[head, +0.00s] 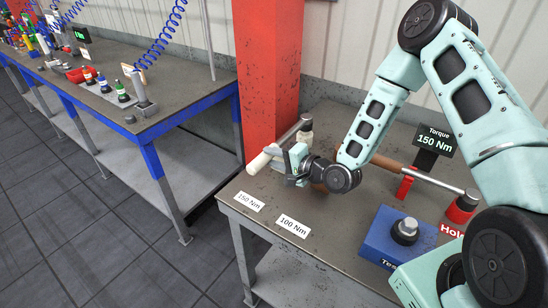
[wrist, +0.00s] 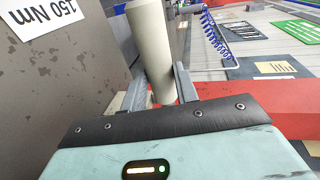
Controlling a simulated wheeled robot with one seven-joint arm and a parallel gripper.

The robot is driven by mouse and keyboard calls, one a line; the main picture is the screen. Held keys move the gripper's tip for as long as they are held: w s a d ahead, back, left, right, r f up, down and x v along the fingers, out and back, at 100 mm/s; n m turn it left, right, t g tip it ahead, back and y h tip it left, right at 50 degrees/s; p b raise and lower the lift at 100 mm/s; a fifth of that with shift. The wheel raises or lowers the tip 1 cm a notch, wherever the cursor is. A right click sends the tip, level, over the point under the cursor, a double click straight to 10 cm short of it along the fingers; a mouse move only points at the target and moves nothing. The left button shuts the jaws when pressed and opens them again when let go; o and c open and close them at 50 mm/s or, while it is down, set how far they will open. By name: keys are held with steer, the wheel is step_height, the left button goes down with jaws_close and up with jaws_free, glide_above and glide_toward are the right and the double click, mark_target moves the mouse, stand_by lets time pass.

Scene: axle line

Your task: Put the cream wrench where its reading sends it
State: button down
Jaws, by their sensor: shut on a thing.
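The cream wrench (head: 262,159) is in my gripper (head: 287,163), near the back-left of the near bench; its grip points left and its metal shaft runs back to the right. In the wrist view the cream grip (wrist: 153,45) stands between the two jaw fingers (wrist: 161,93), which are shut on it. Whether the wrench touches the bench I cannot tell. The torque display (head: 435,140) reads 150 Nm. A 150 Nm card (head: 249,201) lies at the bench's left edge, in front of the wrench, and a 100 Nm card (head: 292,226) lies to its right.
A blue tester block (head: 395,240) stands at the right of the near bench (head: 325,262). Behind it a brown-handled wrench (head: 432,178) rests on red supports. A red post (head: 268,75) rises behind the bench. Another bench (head: 130,135) with tools stands left, across a gap.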

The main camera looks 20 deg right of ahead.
steer(key=shift+f+b, duration=0.9)
steer(key=shift+f, duration=0.15)
steer(key=c, duration=1)
jaws_free()
steer(key=shift+f, duration=0.1)
steer(key=p+v, duration=0.4)
steer(key=v, duration=1.3)
steer(key=shift+d, duration=0.2)
steer(key=shift+s, duration=0.1)
